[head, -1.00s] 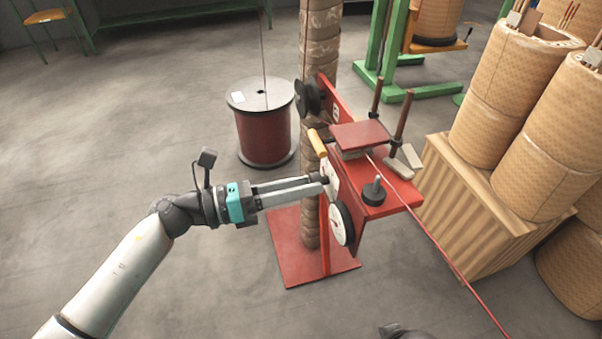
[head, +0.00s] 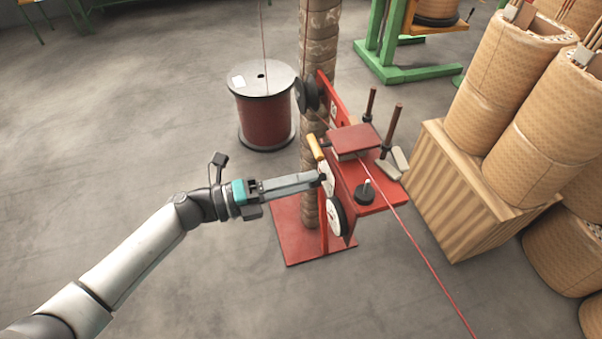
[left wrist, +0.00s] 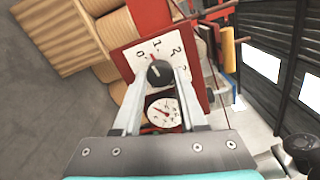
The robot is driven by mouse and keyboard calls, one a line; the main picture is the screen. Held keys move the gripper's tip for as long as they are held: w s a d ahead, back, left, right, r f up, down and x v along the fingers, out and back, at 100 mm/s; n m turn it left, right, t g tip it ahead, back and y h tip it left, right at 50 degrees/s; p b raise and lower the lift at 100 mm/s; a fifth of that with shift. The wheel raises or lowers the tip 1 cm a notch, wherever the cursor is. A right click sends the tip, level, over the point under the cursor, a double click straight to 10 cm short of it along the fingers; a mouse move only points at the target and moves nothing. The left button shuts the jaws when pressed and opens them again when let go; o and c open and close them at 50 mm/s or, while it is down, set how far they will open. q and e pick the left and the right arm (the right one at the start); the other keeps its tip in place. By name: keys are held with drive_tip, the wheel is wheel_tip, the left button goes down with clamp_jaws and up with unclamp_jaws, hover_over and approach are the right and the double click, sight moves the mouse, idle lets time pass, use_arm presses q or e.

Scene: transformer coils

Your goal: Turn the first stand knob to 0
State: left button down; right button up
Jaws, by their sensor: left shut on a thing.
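The red stand (head: 340,240) stands on a red base plate near the middle of the head view. In the left wrist view its white dial plate with numerals (left wrist: 148,58) carries a black knob (left wrist: 159,73) with a pale pointer mark. My left gripper (head: 322,178) reaches the stand from the left, and its fingers (left wrist: 160,78) are closed on the sides of the black knob. A round white gauge with a needle (left wrist: 163,112) shows between the fingers, nearer the wrist; it is also on the stand in the head view (head: 334,219). My right gripper is not in view.
A dark red wire spool (head: 265,122) stands on the floor behind. Wound coils on a wooden crate (head: 455,200) stand at the right. A red wire (head: 420,240) runs from the stand towards the lower right. The floor at left is clear.

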use_arm(q)
drive_tip(key=shift+n+p, duration=1.4)
drive_tip(key=shift+n, duration=1.1)
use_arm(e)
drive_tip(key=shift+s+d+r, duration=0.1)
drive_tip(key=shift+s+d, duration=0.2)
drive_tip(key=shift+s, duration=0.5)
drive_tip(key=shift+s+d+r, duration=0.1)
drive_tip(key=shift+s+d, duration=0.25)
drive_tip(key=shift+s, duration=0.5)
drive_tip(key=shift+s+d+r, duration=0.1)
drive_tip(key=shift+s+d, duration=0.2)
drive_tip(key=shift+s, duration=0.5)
use_arm(q)
drive_tip(key=shift+c, duration=2.3)
unclamp_jaws()
drive_tip(key=shift+a, duration=0.1)
drive_tip(key=v, duration=1.5)
drive_tip(key=shift+p, duration=0.3)
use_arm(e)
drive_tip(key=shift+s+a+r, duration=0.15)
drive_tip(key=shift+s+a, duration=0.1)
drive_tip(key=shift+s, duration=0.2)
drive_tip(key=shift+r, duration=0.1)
